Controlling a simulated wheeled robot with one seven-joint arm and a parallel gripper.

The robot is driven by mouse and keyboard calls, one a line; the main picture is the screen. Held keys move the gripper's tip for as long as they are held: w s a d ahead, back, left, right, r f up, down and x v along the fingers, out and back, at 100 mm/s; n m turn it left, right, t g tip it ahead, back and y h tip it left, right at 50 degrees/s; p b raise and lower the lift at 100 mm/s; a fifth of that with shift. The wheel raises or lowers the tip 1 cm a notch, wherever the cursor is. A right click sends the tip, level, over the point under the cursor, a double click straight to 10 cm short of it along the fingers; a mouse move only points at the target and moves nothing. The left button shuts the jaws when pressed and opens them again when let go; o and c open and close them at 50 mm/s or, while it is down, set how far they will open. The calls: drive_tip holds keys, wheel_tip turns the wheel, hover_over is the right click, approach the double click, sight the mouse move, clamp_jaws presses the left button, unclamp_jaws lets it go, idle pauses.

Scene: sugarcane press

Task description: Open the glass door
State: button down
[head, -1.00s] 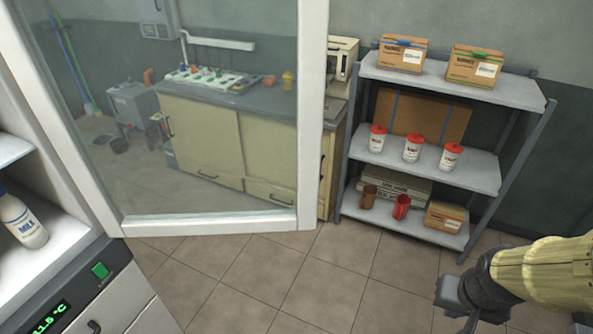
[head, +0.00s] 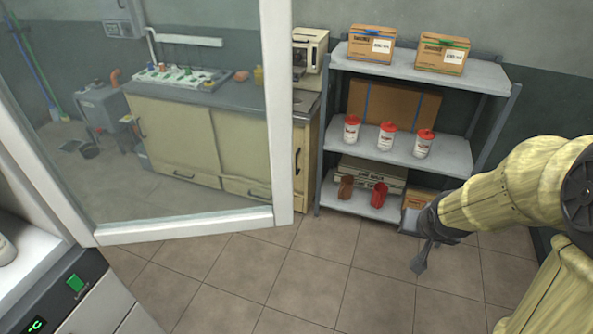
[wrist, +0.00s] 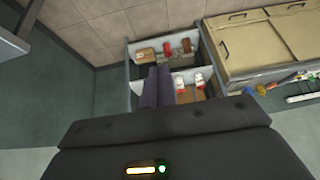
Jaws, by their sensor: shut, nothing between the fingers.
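The glass door (head: 190,110) with its white frame stands swung open from the white fridge cabinet (head: 30,235) at the left of the head view. The counter behind shows through its pane. My gripper (head: 418,258) is at the right in the head view, above the tiled floor and in front of the shelf. It is well apart from the door and touches nothing. Its fingers (wrist: 153,88) are shut together and empty in the wrist view. The door is not clearly seen in the wrist view.
A grey shelf (head: 450,150) with boxes, red-lidded jars and mugs stands at the back right. A beige cabinet with a grey counter (head: 180,150) stands behind the door. The tiled floor (head: 260,275) between door and arm is clear.

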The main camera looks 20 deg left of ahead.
drive_tip(key=w+a+r+t+y, duration=0.2)
drive_tip(key=w+a+y, duration=0.3)
drive_tip(key=w, duration=0.4)
drive_tip(key=w+a+r+t+y, duration=0.2)
drive_tip(key=w+a+y, duration=0.1)
drive_tip(key=w+a, duration=0.5)
drive_tip(key=s+a+n+g+y+p, duration=0.1)
drive_tip(key=s+a+g+y, duration=0.3)
drive_tip(key=a+g+y, duration=0.4)
drive_tip(key=g+y, duration=0.1)
drive_tip(key=g, duration=0.2)
drive_tip(key=shift+s+a+r+n+g+y, duration=0.25)
drive_tip(key=shift+n+g+y, duration=0.05)
drive_tip(key=shift+y, duration=0.1)
drive_tip(key=shift+p, duration=0.3)
drive_tip(key=a+p, duration=0.3)
drive_tip(key=a, duration=0.7)
drive_tip(key=s, duration=0.1)
drive_tip(key=s+d, duration=0.1)
drive_tip(key=s, duration=0.1)
drive_tip(key=s+p, duration=0.1)
drive_tip(key=shift+s+d, duration=0.25)
drive_tip(key=shift+d, duration=0.1)
